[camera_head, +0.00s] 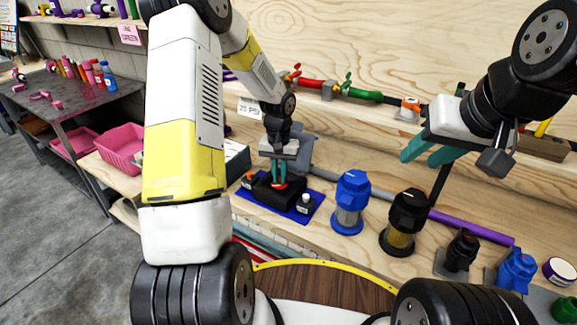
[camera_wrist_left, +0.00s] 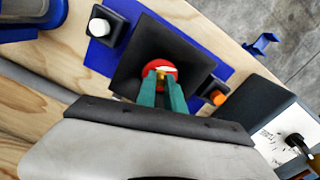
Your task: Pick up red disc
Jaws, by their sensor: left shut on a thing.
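The red disc (camera_wrist_left: 171,73) shows in the left wrist view over a black block-like holder (camera_wrist_left: 140,66). My left gripper (camera_wrist_left: 160,76) has its green fingers shut on the disc, with a small yellowish part between the tips. In the head view my left gripper (camera_head: 279,182) points down at the black holder (camera_head: 276,192), and only a sliver of red shows at its fingertips. I cannot tell whether the disc still touches the holder. My right gripper (camera_head: 428,155) is at the right with its green fingers apart and nothing between them.
A blue filter (camera_head: 350,203) and a black filter (camera_head: 404,222) stand to the right on the wooden bench. A purple pipe (camera_head: 474,227) lies behind them. Pink bins (camera_head: 121,146) are at the left.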

